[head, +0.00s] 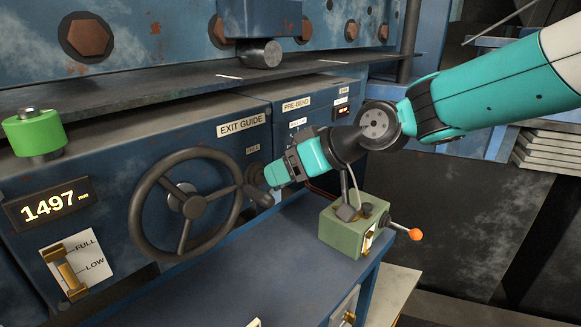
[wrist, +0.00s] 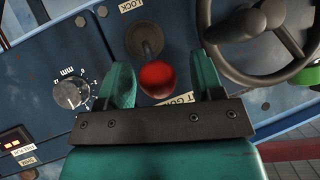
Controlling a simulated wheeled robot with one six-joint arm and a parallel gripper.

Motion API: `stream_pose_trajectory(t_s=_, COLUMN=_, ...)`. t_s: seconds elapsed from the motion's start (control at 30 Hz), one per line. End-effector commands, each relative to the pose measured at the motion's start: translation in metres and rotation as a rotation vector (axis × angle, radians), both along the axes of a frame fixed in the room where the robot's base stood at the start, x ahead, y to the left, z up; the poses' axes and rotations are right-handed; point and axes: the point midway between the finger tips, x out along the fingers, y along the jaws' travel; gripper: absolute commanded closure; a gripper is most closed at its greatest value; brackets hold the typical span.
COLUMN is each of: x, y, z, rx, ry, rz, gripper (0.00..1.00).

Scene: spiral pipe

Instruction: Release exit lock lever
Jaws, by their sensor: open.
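In the wrist view the lever has a dark round pivot (wrist: 145,40) and a red ball knob (wrist: 157,80). It sits just below a LOCK label (wrist: 131,5) on the blue panel. My gripper (wrist: 162,76) is open, with one teal finger on each side of the knob. A gap shows at both sides, clearer at the right; how deep the knob sits between the fingers is hard to tell. In the head view my gripper (head: 268,176) is at the panel, right of the handwheel, and the lever is hidden behind it.
The dark handwheel (head: 186,203) with its handle (head: 258,192) is close to my gripper. Below my wrist a green box (head: 343,232) with an orange-tipped lever (head: 415,234) stands on the blue ledge (head: 240,275). A dial (wrist: 72,92) is left of the fingers.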

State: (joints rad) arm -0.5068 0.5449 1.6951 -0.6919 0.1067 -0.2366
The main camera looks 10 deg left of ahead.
Motion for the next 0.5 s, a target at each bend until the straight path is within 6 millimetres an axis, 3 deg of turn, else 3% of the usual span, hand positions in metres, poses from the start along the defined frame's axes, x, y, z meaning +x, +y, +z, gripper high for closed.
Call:
stream_pose_trajectory(t_s=0.23, x=-0.003, y=-0.019, z=0.009, rx=-0.001, ry=-0.002, rz=-0.003, gripper=0.39)
stream_pose_trajectory(t_s=0.5, x=-0.013, y=-0.075, z=0.046, rx=0.001, ry=-0.006, rz=-0.005, gripper=0.39)
